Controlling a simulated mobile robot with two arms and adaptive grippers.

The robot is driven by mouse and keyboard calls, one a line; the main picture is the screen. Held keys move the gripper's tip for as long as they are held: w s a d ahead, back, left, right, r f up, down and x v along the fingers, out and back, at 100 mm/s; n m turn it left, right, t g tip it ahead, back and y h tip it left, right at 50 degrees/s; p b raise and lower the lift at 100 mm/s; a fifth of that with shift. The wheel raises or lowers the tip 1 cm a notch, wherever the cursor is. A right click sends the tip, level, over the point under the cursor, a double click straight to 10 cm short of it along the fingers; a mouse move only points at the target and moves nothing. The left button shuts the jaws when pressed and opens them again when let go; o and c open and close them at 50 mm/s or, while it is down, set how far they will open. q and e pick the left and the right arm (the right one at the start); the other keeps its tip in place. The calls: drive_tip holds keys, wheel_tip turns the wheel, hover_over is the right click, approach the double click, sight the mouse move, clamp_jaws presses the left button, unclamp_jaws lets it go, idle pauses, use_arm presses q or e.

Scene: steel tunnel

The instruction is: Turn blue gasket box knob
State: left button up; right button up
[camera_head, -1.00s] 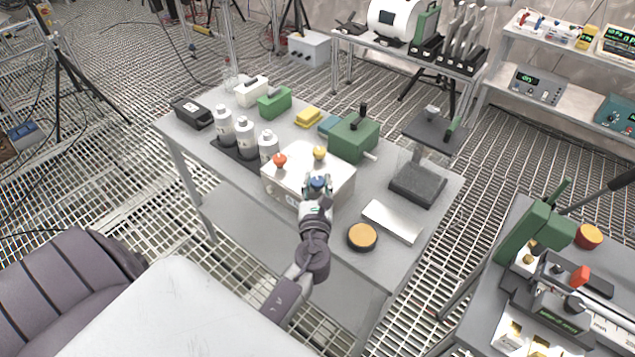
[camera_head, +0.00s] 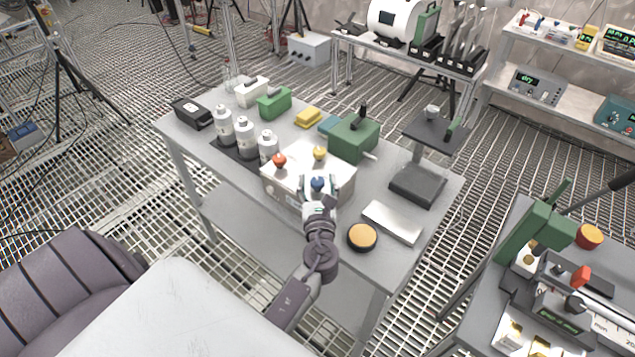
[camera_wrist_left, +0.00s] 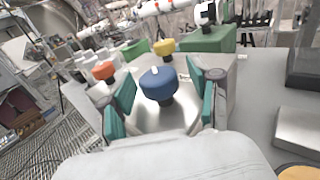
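The gasket box (camera_head: 285,180) is a pale metal box on the grey table, with a red-orange knob (camera_head: 280,160), a yellow knob (camera_head: 319,153) and a blue knob (camera_head: 317,184) on top. My left gripper (camera_head: 318,185) is over the near right part of the box. In the left wrist view the blue knob (camera_wrist_left: 158,84) stands between the two teal-padded fingers of the left gripper (camera_wrist_left: 160,95). The fingers are spread, with a visible gap on each side of the knob. The orange knob (camera_wrist_left: 103,70) and yellow knob (camera_wrist_left: 164,47) are behind. My right gripper is not in view.
White bottles (camera_head: 246,137) stand left of the box. A green box (camera_head: 353,138) is behind it. A silver block (camera_head: 392,222) and a round orange-topped tin (camera_head: 362,236) lie on the table at right. A black stand (camera_head: 418,184) is beyond them.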

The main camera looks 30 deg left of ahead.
use_arm(q)
drive_tip(key=v, duration=1.2)
idle(3.2)
